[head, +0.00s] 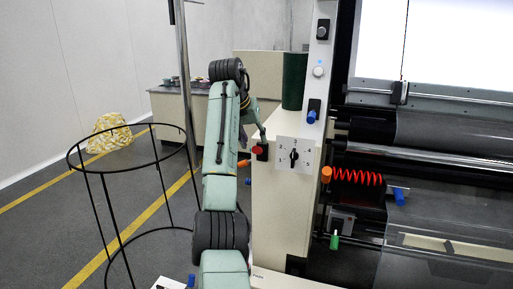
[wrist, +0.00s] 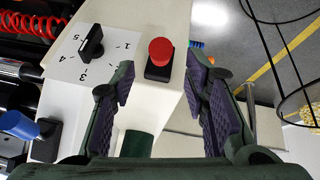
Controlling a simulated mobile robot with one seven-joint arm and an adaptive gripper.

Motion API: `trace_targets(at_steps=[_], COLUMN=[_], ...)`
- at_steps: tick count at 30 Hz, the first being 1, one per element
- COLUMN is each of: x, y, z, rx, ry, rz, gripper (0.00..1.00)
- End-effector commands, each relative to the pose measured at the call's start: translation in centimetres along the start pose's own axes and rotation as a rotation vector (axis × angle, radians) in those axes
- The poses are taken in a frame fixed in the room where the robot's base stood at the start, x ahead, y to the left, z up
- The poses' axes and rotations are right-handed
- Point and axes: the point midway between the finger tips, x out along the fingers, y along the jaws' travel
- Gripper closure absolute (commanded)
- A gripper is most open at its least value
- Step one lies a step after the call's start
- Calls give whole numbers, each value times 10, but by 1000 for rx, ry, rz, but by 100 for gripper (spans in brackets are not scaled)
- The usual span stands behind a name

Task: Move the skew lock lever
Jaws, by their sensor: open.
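No readable label marks the skew lock lever. A red-knobbed control (wrist: 160,52) on a black base stands on the cream housing, between and just beyond my fingertips in the wrist view. The red knob also shows in the head view (head: 257,150), at the housing's left edge. My gripper (wrist: 161,68) is open, with nothing between its purple pads. In the head view my gripper (head: 262,134) is close above the red knob, partly hidden by my arm. A blue-handled lever (head: 311,116) is on the housing's upper right; it also shows in the wrist view (wrist: 20,125).
A numbered plate with a black rotary knob (head: 294,154) sits right of the red knob. A dark green cylinder (head: 294,80) stands behind. An orange knob (head: 326,174), red coil (head: 358,177) and green handle (head: 334,241) are on the machine. A black wire stand (head: 100,215) is at left.

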Motion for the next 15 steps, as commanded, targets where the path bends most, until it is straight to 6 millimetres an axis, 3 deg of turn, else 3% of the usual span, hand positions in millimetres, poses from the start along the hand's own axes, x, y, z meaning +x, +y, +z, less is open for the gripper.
trace_targets(at_steps=[6, 15], x=[-41, -58], y=[0, 0], z=[0, 0], rx=[0, -1], ry=[1, -1], rz=[-1, 0], gripper=[59, 59])
